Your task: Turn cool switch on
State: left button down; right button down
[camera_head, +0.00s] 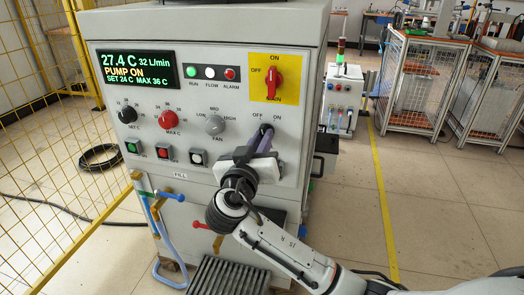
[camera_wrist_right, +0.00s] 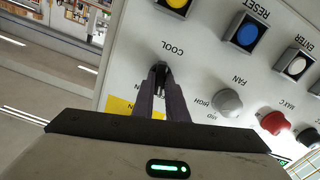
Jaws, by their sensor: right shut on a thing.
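The cool switch (camera_wrist_right: 160,70) is a small dark lever on the white control panel (camera_head: 210,113), below its OFF and ON marks. In the wrist view it sits between my right gripper's fingertips (camera_wrist_right: 161,76), beside the printed word COOL. My right gripper (camera_head: 265,134) is shut on the switch, its purple-grey fingers reaching the panel's right side. In the head view the gripper hides the switch, so I cannot tell its position. The display (camera_head: 138,69) reads 27.4 C, 32 L/min, PUMP ON. My left gripper is not in view.
A red main switch (camera_head: 273,83) on a yellow plate is above my right gripper. The grey fan knob (camera_head: 215,125) and red max knob (camera_head: 169,120) are to its left. A blue hose (camera_head: 160,240) and a grille (camera_head: 225,275) are below. Yellow fencing (camera_head: 45,130) stands left.

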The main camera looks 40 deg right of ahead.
pick_arm(q)
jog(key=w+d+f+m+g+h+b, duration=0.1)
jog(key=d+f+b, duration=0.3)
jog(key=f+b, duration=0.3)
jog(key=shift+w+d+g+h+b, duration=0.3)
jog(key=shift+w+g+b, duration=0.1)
jog(key=shift+b, duration=2.4)
pick_arm(e)
jog(key=shift+s+f+m, duration=0.1)
jog(key=shift+m, duration=2.15)
jog(key=shift+f+m, duration=0.1)
jog(key=shift+m, duration=2.15)
jog(key=c, duration=1.8)
grip_release()
jog(key=shift+r, duration=0.15)
jog(key=shift+o, duration=0.2)
